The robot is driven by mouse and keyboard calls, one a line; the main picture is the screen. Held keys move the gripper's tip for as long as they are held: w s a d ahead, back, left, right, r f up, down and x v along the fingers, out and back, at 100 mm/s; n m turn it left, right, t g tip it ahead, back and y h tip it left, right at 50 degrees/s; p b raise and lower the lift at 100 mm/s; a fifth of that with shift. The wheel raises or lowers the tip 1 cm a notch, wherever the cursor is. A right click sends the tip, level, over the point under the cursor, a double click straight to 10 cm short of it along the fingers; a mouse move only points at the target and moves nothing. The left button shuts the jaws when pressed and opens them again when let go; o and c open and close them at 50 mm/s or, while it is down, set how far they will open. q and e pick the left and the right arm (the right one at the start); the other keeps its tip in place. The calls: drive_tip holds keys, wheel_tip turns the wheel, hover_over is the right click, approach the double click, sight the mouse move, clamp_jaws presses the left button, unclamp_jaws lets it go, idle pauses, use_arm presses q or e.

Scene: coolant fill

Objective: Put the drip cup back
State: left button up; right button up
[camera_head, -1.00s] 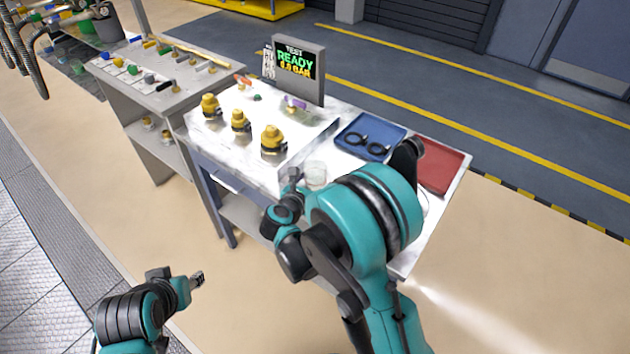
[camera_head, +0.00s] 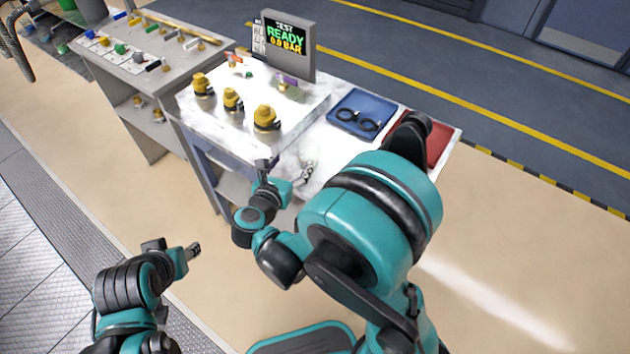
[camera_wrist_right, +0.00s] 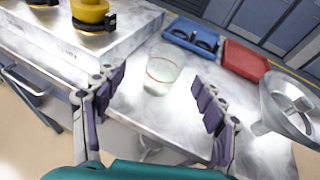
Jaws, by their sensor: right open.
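The drip cup is a clear cup (camera_wrist_right: 162,70) with a thin red line around it, upright on the white bench top in the right wrist view. My right gripper (camera_wrist_right: 158,76) is open, its purple-padded fingers spread on either side of the view with the cup beyond and between them. I see no finger touching the cup. In the head view my right gripper (camera_head: 284,172) is at the bench's front edge, and the cup is hard to make out there. My left gripper (camera_head: 194,251) is over the floor, away from the bench; its jaw opening is too small to judge.
Yellow-capped fittings (camera_head: 265,117) stand on a raised block left of the cup. A blue tray (camera_head: 375,107) with black rings and a red tray (camera_wrist_right: 246,60) lie behind. A metal funnel-like piece (camera_wrist_right: 288,100) is at right in the wrist view. A test display (camera_head: 286,45) stands at the back.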

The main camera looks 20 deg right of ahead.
drive_tip(key=w+a+r+n+t+y, duration=0.15)
drive_tip(key=r+n+t+y, duration=0.3)
drive_tip(key=r+n, duration=0.6)
drive_tip(key=w+a+r+n+t+y, duration=0.1)
drive_tip(key=a+r+n+t+y, duration=0.3)
drive_tip(key=r+n, duration=0.65)
drive_tip(key=s+d+f+n+g, duration=0.6)
drive_tip(key=s+f+n, duration=0.3)
drive_tip(key=s+n, duration=0.1)
drive_tip(key=s+d+f+n+g, duration=0.6)
drive_tip(key=s+f+n, duration=0.3)
drive_tip(key=s+n, duration=0.2)
drive_tip(key=shift+d+f+g, duration=0.3)
drive_tip(key=shift+d+g, duration=0.05)
drive_tip(key=shift+g, duration=0.4)
drive_tip(key=shift+h, duration=0.25)
